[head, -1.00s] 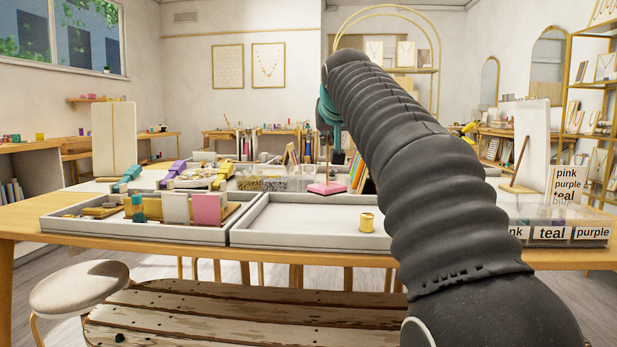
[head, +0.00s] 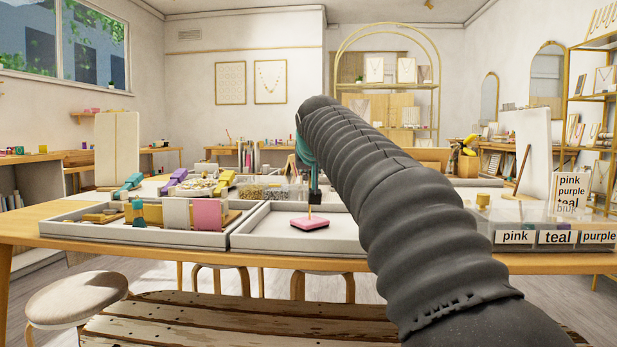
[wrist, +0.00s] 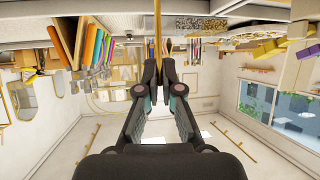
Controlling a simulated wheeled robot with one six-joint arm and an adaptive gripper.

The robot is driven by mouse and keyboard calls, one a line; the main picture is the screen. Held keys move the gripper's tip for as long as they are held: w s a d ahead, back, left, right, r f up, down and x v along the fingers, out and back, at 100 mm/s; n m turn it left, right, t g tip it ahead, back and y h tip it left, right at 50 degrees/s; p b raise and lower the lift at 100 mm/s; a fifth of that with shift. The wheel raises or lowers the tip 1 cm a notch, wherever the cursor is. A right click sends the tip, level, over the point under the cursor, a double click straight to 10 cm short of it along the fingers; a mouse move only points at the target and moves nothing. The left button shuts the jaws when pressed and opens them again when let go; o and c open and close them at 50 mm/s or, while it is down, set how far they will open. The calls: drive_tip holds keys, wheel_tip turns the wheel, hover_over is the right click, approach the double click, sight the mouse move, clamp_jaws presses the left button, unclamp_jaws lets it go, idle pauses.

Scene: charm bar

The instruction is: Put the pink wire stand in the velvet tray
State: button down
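The pink wire stand has a flat pink base (head: 310,222) and a thin gold rod. In the head view its base is inside the pale, grey-walled velvet tray (head: 262,241), toward the left of the tray. Whether the base touches the floor or hangs just above it is unclear. My gripper (head: 314,196) is above the base, partly hidden by my arm. In the wrist view my gripper (wrist: 159,72) has its fingertips close together around the gold rod (wrist: 157,25). The base does not show there.
A neighbouring tray (head: 130,232) on the left holds several blocks and cards. Clear bins (head: 515,237) labelled pink, teal and purple stand at the right, with a gold spool (head: 483,201) by them. My arm hides the tray's right part.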

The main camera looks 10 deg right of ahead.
drive_tip(key=c, duration=1.3)
unclamp_jaws()
drive_tip(key=shift+f, duration=0.1)
drive_tip(key=v, duration=1.2)
drive_tip(key=shift+p, duration=0.35)
